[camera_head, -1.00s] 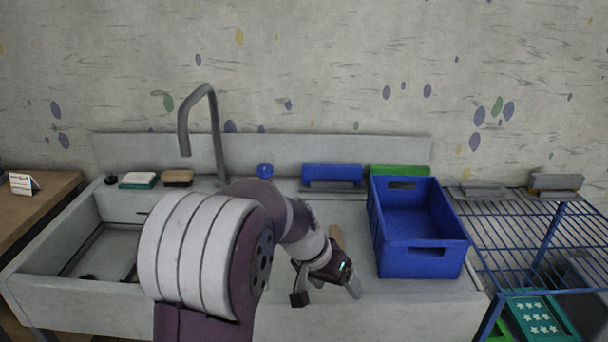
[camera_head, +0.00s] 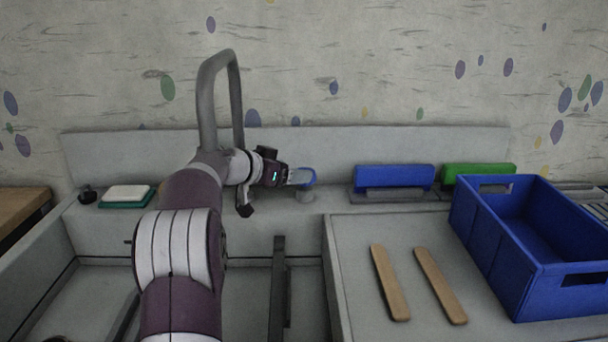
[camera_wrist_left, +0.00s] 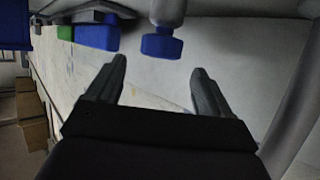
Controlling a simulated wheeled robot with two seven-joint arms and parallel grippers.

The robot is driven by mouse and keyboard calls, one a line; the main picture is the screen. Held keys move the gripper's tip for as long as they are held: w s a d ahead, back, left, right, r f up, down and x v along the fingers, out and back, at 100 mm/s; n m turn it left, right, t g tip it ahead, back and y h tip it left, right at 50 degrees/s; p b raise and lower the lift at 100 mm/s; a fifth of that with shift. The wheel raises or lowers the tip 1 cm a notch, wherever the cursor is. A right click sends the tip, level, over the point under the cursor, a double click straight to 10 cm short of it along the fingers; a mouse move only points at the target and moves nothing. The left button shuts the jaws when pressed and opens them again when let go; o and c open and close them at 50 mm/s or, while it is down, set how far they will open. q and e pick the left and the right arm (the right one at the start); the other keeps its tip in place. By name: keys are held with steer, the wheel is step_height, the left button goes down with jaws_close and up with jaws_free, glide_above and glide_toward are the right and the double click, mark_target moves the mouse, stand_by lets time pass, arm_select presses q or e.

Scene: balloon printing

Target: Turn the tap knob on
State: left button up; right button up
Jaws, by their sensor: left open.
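The blue tap knob (camera_head: 309,175) stands on a grey stub at the back ledge of the sink, to the right of the grey curved tap spout (camera_head: 207,100). My left gripper (camera_head: 297,177) is at the knob's left side and partly overlaps it in the head view. In the left wrist view the knob (camera_wrist_left: 161,46) lies just beyond the fingertips, in line with the gap between the two spread fingers (camera_wrist_left: 160,72). The gripper is open and empty. Contact with the knob is not evident. My right gripper is not in view.
A blue block (camera_head: 394,177) and a green block (camera_head: 478,172) stand on the ledge to the right. A blue crate (camera_head: 545,290) and two wooden sticks (camera_head: 390,283) are on the counter. A white-and-green sponge (camera_head: 126,194) lies at the left. The sink basin is below my arm.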

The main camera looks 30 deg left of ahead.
arm_select(q)
steer(key=x, duration=0.6)
steer(key=shift+w+f, duration=0.1)
steer(key=c, duration=1)
steer(key=shift+o, duration=0.2)
